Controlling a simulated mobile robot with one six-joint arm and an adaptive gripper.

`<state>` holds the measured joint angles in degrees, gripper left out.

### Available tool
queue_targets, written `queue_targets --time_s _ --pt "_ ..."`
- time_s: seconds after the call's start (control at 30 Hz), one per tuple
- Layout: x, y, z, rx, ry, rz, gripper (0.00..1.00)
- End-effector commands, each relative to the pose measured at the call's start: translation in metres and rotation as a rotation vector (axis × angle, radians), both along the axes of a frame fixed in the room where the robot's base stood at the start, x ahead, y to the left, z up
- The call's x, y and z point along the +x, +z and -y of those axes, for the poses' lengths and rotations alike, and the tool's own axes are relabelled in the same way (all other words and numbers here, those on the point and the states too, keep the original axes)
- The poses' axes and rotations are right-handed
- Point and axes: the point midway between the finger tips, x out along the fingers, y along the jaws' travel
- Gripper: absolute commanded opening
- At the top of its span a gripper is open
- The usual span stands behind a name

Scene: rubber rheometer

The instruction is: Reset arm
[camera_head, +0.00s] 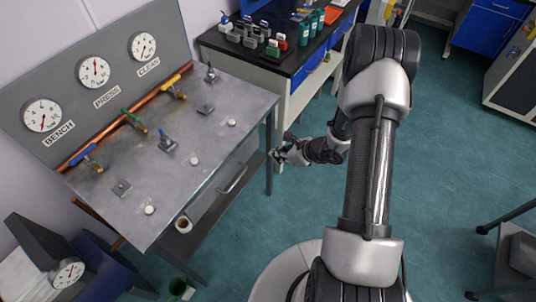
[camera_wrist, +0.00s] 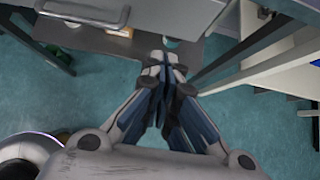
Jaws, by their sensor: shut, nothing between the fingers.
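My gripper (camera_head: 278,157) is at the end of my arm, to the right of the metal bench (camera_head: 180,145) and beside its right edge in the head view. In the wrist view my gripper (camera_wrist: 168,62) has its fingertips together, with nothing between them. The fingers point toward the underside of the bench and its lower shelf (camera_wrist: 85,38). I cannot tell the exact gap between the fingertips and the bench.
The bench carries gauges (camera_head: 95,72), copper pipe and coloured valves (camera_head: 134,121). A dark-topped counter (camera_head: 290,62) with bottles and small blocks stands behind. A cup (camera_head: 183,225) sits on the lower shelf. Teal floor (camera_head: 455,130) is open at the right.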

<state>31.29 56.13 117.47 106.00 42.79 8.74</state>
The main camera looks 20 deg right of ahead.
Motion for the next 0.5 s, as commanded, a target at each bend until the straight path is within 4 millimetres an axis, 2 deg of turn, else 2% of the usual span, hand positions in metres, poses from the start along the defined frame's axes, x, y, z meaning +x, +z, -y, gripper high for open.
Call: queue_targets --time_s 0.13,0.5 --pt "-0.010 0.013 0.008 0.000 -0.001 0.000 0.00" --pt "-0.013 0.020 0.008 -0.004 0.013 0.005 0.00"
